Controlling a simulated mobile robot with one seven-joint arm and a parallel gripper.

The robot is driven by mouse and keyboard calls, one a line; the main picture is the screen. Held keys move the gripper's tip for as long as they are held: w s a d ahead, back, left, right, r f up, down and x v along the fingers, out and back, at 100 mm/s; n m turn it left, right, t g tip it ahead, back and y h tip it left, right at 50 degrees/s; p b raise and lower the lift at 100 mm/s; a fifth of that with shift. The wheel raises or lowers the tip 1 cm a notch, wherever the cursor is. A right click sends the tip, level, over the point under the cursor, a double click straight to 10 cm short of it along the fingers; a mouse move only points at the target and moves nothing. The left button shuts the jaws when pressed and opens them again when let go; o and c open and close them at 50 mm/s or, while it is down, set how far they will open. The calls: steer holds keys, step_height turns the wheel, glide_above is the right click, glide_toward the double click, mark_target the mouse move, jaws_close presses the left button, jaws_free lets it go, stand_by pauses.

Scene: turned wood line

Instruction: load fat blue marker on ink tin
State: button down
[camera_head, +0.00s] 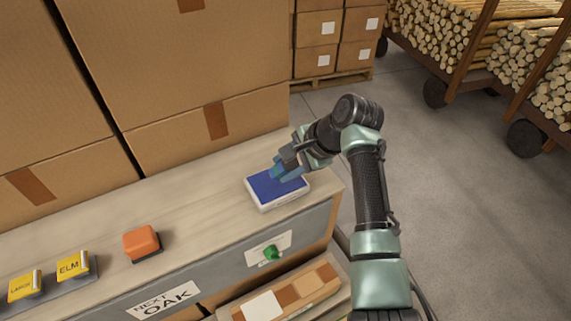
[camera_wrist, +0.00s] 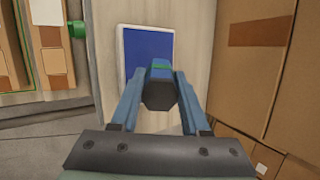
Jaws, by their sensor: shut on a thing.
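The ink tin (camera_head: 263,200) is a flat white tray with a blue pad, lying on the bench top near its right end. It also shows in the wrist view (camera_wrist: 131,50), ahead of my gripper. My gripper (camera_head: 279,171) is over the back part of the tin. In the wrist view my gripper (camera_wrist: 160,90) is shut on the fat blue marker (camera_wrist: 160,95), which has a dark faceted near end and a thin green band. I cannot tell whether the marker touches the blue pad. In the head view the fingers mostly hide it.
An orange block (camera_head: 141,241) and yellow blocks marked ELM (camera_head: 73,266) and LARCH (camera_head: 24,286) stand along the bench to the left. Large cardboard boxes (camera_head: 180,70) line its back. A green knob (camera_head: 271,252) is on the front panel. Bare bench lies left of the tin.

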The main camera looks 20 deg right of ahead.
steer(key=shift+f, duration=0.8)
stand_by(0.9)
steer(key=shift+r, duration=0.1)
step_height(320, 180, up, 7)
steer(key=p, duration=0.7)
stand_by(0.8)
